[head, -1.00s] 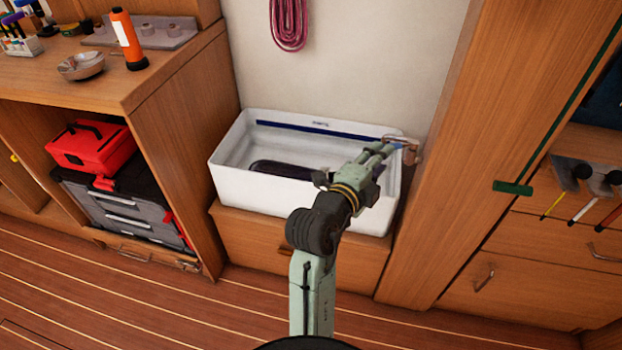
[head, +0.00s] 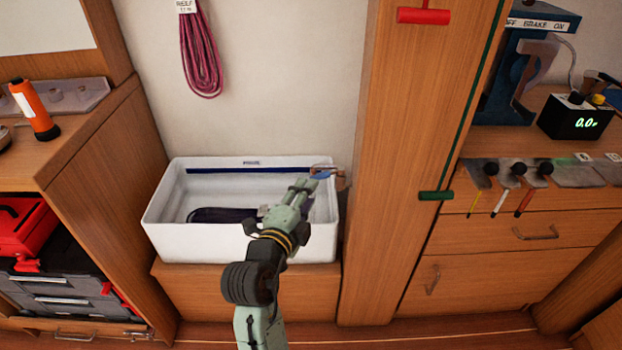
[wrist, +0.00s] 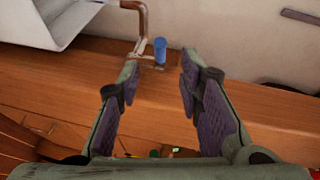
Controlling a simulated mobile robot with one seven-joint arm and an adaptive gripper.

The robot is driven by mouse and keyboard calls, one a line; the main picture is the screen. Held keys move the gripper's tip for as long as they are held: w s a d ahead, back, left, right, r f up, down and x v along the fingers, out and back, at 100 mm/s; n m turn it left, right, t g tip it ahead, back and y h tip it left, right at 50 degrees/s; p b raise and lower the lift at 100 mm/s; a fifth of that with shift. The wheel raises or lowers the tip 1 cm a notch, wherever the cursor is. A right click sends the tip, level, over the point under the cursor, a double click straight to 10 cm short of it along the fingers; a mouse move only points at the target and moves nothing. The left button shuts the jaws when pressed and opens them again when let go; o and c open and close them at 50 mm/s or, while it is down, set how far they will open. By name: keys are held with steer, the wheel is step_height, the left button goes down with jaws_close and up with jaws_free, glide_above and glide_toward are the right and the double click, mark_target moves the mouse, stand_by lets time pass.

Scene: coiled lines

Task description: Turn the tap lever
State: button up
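The tap is a copper-coloured pipe (wrist: 142,22) with an upright blue lever (wrist: 160,50) beside it, at the top middle of the wrist view. In the head view the tap (head: 340,174) is at the back right corner of the white basin, with a bit of blue (head: 321,172) by it. My gripper (wrist: 159,68) is open and empty. Its two fingers point toward the lever, which shows in the gap between the tips and appears just beyond them. In the head view my gripper (head: 308,184) reaches over the basin's right side, close to the tap, and partly hides it.
The white basin (head: 190,238) holds a dark coiled line (head: 205,215). A wooden post (head: 385,220) stands close on the right, with a green handle (head: 436,195). A pink coil (head: 203,60) hangs on the wall above. A wooden cabinet (head: 105,190) is on the left.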

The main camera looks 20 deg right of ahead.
mark_target(319, 176)
steer(key=p+x, duration=0.2)
steer(key=x, duration=0.6)
steer(key=shift+w+d, duration=0.25)
steer(key=shift+c, duration=0.4)
jaws_close()
